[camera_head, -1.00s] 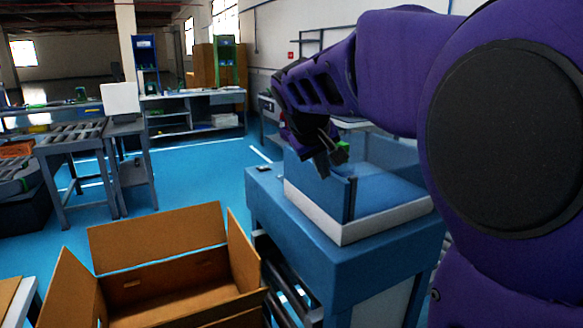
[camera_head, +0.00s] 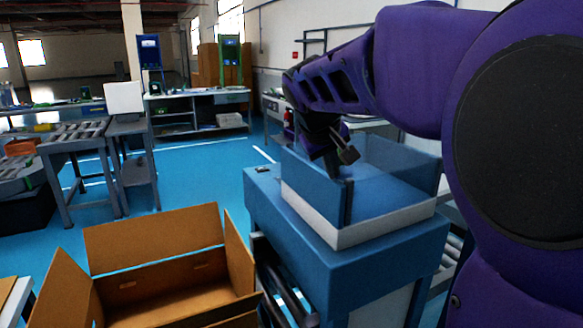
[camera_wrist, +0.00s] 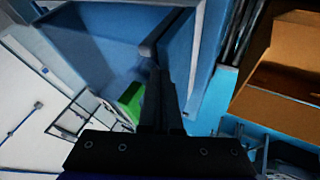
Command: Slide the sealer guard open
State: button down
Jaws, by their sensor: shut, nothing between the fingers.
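The sealer guard (camera_head: 311,178) is a see-through blue panelled cover on a white base, on top of a blue bench. A dark upright bar (camera_head: 348,203) stands at its near corner. My gripper (camera_head: 347,150) is just above the guard's top edge, near that bar. In the wrist view my gripper (camera_wrist: 156,75) has its fingers together and empty, with a dark bar (camera_wrist: 168,30) close to the fingertips. I cannot tell whether they touch. The guard's blue inside (camera_wrist: 95,45) fills the upper left there. A green block (camera_wrist: 130,100) shows left of the fingers.
An open cardboard box (camera_head: 155,250) stands left of the blue bench (camera_head: 330,255) and shows in the wrist view (camera_wrist: 285,90). Roller tables and a white-topped workbench (camera_head: 195,97) stand farther back. Blue floor (camera_head: 200,165) is clear between them.

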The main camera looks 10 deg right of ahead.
aim_at(390, 165)
jog(key=w+d+p, duration=0.1)
jog(key=d, duration=0.4)
jog(key=w+d+p, duration=0.2)
jog(key=d, duration=0.2)
jog(key=w+d+p, duration=0.1)
jog(key=d+p, duration=0.1)
jog(key=d, duration=0.3)
jog(key=shift+w+d, duration=0.25)
jog(key=shift+d, duration=0.05)
jog(key=shift+w+d+f, duration=0.15)
jog(key=shift+d+f, duration=0.1)
jog(key=shift+d, duration=0.2)
jog(key=shift+a, duration=0.15)
